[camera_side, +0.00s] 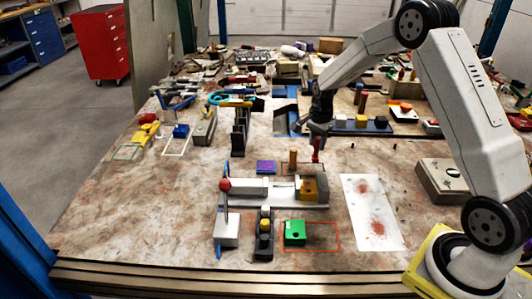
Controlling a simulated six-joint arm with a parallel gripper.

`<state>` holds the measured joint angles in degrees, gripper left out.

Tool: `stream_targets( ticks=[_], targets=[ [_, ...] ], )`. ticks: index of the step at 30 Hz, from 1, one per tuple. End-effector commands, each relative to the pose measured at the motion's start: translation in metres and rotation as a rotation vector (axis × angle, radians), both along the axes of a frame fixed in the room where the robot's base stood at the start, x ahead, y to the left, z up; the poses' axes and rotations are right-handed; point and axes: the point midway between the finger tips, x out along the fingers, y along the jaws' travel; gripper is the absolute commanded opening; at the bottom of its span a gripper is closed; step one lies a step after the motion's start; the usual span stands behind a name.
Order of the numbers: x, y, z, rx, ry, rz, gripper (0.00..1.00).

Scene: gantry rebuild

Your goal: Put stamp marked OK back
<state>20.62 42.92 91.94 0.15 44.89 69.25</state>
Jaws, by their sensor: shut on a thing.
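My gripper (317,138) points down over the middle of the table, right of a wooden peg-like handle (292,157). It is shut on a small red thing (316,152), mostly hidden by the fingers. This may be the stamp, but I cannot read an OK mark anywhere. Its lower end is at or just above the table; I cannot tell if it touches. An orange outline (283,175) lies around the wooden handle's spot, close to the gripper.
A grey fixture (248,190) with a yellow-brown block (310,187) is in front. A green block (295,232) sits in an orange outline at the front. A white sheet with red smudges (371,213) lies front right. A purple block (266,167) is left of the wooden handle. Clutter fills the back.

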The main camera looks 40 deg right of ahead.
Motion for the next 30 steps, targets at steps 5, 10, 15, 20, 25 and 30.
stream_targets(
  ticks=[5, 10, 15, 20, 25, 30],
  targets=[
    [0.001, 0.0, -0.021, 0.001, 0.004, 0.0, 0.01],
    [0.001, 0.0, -0.032, 0.0, 0.002, 0.0, 0.01],
    [0.001, 0.0, -0.032, 0.0, 0.001, 0.0, 0.01],
    [0.001, 0.0, -0.033, 0.0, 0.001, 0.0, 0.01],
    [0.001, 0.0, -0.035, 0.0, 0.0, 0.0, 0.55],
    [0.001, 0.0, -0.035, 0.0, 0.0, 0.0, 0.74]
  ],
)
